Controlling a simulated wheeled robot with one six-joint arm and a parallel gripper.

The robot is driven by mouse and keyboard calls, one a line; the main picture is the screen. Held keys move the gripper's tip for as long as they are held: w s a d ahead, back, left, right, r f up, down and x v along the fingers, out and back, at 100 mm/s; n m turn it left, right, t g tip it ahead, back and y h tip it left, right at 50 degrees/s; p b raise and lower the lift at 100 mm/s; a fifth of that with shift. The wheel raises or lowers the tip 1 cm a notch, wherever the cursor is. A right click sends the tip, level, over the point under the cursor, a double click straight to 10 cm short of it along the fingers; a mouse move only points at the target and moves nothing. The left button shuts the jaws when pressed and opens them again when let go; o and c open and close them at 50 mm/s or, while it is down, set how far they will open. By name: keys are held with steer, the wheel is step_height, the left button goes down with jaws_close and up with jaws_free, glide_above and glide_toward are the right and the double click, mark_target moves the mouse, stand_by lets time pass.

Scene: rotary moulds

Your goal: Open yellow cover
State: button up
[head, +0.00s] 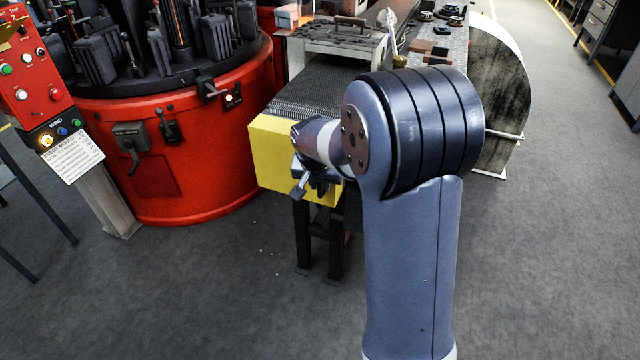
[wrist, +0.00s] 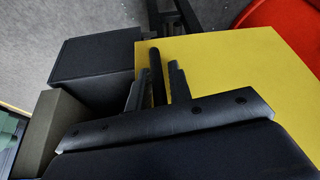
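The yellow cover (head: 272,158) is a boxy end piece on the near end of the conveyor in the head view. It also fills the right of the wrist view (wrist: 235,75). My gripper (head: 312,185) is in front of its right part, and my wrist hides some of it. In the wrist view my gripper's (wrist: 159,72) two dark fingers stand apart. A dark upright bar, seemingly a handle (wrist: 155,62), shows between them at the cover's left edge. Small gaps appear on both sides of the bar; contact cannot be told.
A red rotary machine (head: 190,150) stands to the left, with a control box (head: 35,75) on a post. The dark conveyor belt (head: 325,85) runs back behind the cover. A dark box (wrist: 95,57) is beside the cover. Grey floor in front is clear.

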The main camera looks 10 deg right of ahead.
jaws_close()
stand_by(0.6)
